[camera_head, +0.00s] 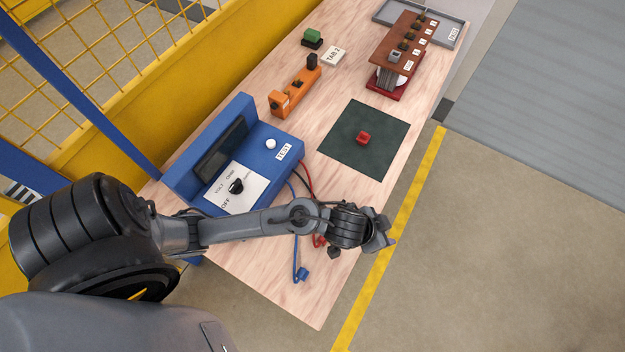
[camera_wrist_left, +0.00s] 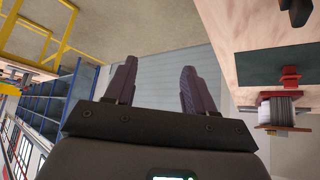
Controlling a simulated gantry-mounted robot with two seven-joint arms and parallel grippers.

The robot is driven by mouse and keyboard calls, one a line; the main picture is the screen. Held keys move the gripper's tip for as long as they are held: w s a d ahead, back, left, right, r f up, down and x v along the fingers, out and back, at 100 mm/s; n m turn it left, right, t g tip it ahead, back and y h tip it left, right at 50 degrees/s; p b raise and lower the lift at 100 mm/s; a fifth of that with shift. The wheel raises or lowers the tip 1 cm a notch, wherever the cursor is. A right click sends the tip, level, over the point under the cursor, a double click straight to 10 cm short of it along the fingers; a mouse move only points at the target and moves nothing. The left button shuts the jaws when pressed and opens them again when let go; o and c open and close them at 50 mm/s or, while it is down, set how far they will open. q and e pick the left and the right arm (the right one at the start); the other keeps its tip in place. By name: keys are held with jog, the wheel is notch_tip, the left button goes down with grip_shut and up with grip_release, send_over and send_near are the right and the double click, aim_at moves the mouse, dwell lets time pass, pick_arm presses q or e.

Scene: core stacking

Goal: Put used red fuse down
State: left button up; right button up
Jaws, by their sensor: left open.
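The red fuse (camera_head: 363,138) lies on the dark green mat (camera_head: 345,155) on the wooden table. It also shows at the right of the left wrist view (camera_wrist_left: 290,77), on the edge of the mat there. My left gripper (camera_head: 388,238) is beyond the table's right edge in the head view, below the mat and well apart from the fuse. In the left wrist view its two fingers (camera_wrist_left: 157,72) are spread with nothing between them. My right gripper is in neither view.
A blue tester (camera_head: 275,167) with a dial and leads stands at left on the table (camera_head: 305,310). An orange device (camera_head: 294,93), a green-topped block (camera_head: 312,37) and a brown rack (camera_head: 388,52) stand farther back. A grey tray (camera_head: 445,40) is at the far end. Floor right of the table is clear.

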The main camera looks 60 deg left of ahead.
pick_arm(q)
jog(key=s+a+g+y, duration=0.1)
jog(key=s+a, duration=0.4)
jog(key=s, duration=0.2)
jog(key=s+a+n+g+y, duration=0.1)
jog(key=s+a+g, duration=0.1)
jog(key=s+a, duration=0.4)
jog(key=s, duration=0.2)
jog(key=shift+s+a+f, duration=0.15)
jog(key=shift+s+f, duration=0.15)
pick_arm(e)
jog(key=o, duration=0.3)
